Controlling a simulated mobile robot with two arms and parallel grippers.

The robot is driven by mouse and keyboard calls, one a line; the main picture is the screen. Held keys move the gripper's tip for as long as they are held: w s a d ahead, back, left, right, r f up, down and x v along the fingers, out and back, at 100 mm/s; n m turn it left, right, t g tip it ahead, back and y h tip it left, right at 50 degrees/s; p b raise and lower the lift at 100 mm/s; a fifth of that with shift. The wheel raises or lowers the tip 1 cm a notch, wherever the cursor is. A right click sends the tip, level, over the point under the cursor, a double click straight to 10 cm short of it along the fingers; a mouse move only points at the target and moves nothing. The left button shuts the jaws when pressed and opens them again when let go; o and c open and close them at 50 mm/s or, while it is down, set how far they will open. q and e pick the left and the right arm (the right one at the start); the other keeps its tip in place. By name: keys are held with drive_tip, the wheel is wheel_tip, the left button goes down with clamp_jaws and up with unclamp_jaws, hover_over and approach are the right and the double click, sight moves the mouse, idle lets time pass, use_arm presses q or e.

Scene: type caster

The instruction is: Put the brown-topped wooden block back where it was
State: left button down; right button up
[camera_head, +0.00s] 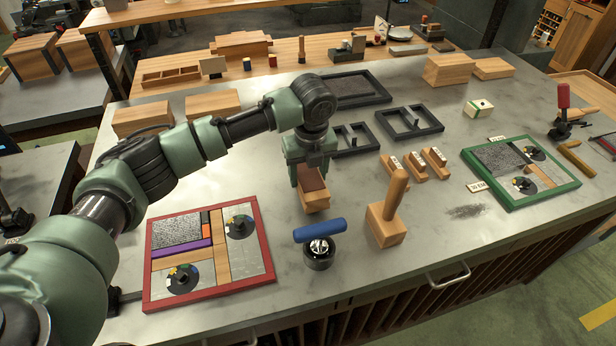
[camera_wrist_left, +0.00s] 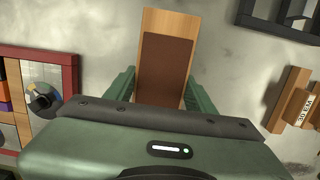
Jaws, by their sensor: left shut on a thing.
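The brown-topped wooden block (camera_head: 314,200) is in the middle of the counter area in the head view, under my left gripper (camera_head: 311,178). The gripper points down and is shut on the block, with a finger on each side. In the left wrist view the block (camera_wrist_left: 167,22) extends from between the green fingers (camera_wrist_left: 157,90), its dark brown top facing the camera. The gripper hides part of the block. I cannot tell whether the block touches the counter. My right gripper is not in view.
A red-framed tray (camera_head: 211,300) lies front left; a green-framed tray (camera_head: 570,190) lies right. A blue-handled tool (camera_head: 320,232) and a wooden mallet-like block (camera_head: 385,222) stand close in front. Dark frames (camera_head: 410,122) and small labelled blocks (camera_head: 412,168) lie behind and right.

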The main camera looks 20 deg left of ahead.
sight(310, 177)
use_arm(q)
drive_tip(key=shift+w+f, duration=0.1)
drive_tip(key=shift+f, duration=0.7)
drive_tip(key=shift+f, duration=0.1)
drive_tip(key=c, duration=0.5)
unclamp_jaws()
drive_tip(key=shift+f, duration=0.1)
drive_tip(key=r, duration=0.4)
drive_tip(key=s+r+b, duration=0.1)
drive_tip(key=r, duration=0.3)
drive_tip(key=d+r, duration=0.1)
drive_tip(key=r, duration=0.3)
drive_tip(key=shift+s+r, duration=0.15)
drive_tip(key=shift+r, duration=0.1)
